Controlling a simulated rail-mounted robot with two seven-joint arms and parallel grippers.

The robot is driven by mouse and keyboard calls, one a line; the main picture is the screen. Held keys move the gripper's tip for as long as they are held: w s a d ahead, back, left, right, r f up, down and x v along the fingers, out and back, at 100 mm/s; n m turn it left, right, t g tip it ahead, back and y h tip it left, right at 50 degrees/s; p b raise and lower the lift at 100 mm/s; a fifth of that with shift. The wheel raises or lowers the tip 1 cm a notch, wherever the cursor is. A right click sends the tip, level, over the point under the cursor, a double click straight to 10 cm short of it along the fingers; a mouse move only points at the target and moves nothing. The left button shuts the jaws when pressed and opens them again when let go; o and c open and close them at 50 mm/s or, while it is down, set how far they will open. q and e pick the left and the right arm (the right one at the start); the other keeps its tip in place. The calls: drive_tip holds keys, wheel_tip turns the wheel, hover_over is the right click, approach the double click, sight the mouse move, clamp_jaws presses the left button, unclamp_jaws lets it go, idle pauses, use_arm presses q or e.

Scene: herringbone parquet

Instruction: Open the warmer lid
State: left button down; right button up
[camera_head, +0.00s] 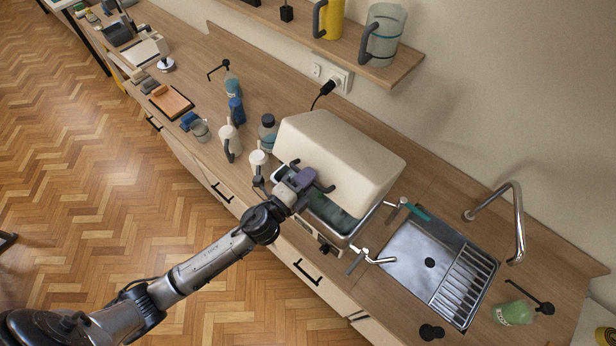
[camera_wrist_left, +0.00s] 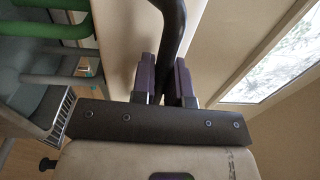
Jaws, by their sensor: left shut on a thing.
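The warmer (camera_head: 330,215) stands on the wooden counter left of the sink. Its large cream lid (camera_head: 335,160) is raised, and the lid's inner rack area with greenish contents shows below. My left gripper (camera_head: 312,183) is at the front of the lid. In the left wrist view, the purple-padded fingers (camera_wrist_left: 168,80) are shut on the dark curved lid handle (camera_wrist_left: 174,35). The cream lid surface (camera_wrist_left: 115,45) lies behind the handle. My right gripper is in neither view.
Bottles and white pitchers (camera_head: 231,140) stand left of the warmer. A metal sink (camera_head: 405,255) with a tall tap (camera_head: 518,225) is to the right. A shelf (camera_head: 350,50) with a jug (camera_head: 384,35) hangs above. A black plug sits in the wall socket (camera_head: 330,75).

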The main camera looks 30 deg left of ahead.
use_arm(q)
drive_tip(key=c, duration=1.2)
unclamp_jaws()
drive_tip(key=shift+o, duration=0.2)
drive_tip(key=shift+s, duration=0.1)
drive_tip(key=b+v, duration=0.4)
drive_tip(key=v, duration=0.9)
drive_tip(key=shift+s, duration=0.3)
